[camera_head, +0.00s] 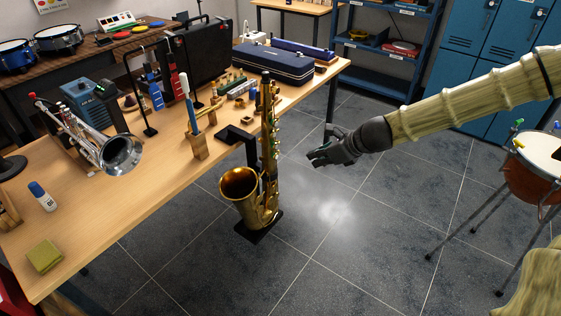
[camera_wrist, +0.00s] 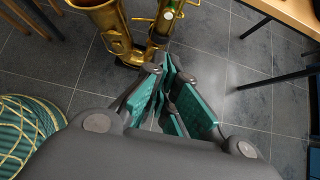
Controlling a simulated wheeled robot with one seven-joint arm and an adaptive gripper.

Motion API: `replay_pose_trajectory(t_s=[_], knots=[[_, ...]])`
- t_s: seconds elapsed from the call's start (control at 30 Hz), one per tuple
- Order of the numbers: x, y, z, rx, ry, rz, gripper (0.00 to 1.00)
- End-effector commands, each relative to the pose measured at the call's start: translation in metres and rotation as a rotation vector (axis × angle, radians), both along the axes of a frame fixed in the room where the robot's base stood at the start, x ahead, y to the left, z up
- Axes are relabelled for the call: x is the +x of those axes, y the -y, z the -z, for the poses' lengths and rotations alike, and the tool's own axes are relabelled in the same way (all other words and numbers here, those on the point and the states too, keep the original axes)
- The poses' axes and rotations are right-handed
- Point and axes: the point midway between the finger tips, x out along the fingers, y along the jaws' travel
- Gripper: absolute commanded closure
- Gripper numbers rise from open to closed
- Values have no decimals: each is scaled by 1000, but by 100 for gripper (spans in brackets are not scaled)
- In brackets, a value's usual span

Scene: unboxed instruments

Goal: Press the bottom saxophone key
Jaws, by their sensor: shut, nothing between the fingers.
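A gold saxophone (camera_head: 268,165) stands upright on a dark stand at the table's front edge, its bell (camera_head: 240,186) turned to the left. Several keys run down its body, with a few green and pale spots on the right side. My gripper (camera_head: 316,158) is shut and empty in the air, to the right of the saxophone and apart from it. In the wrist view my gripper (camera_wrist: 168,85) has its green finger pads together, and part of the saxophone (camera_wrist: 117,30) shows just beyond the fingers. I cannot tell the bottom key apart clearly.
A wooden table (camera_head: 110,195) on the left holds a trumpet (camera_head: 110,150), a dark blue case (camera_head: 262,62) and small tools. A drum on a stand (camera_head: 540,158) is at the right. The tiled floor between is clear.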

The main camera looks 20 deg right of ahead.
Motion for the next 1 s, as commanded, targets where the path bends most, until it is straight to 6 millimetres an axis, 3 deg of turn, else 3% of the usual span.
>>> replay_pose_trajectory(t_s=[0.47, 1.0], knots=[[2, -1, 1, 5, 0, 4, 100], [24, -18, 30, 5, -1, 3, 100]])
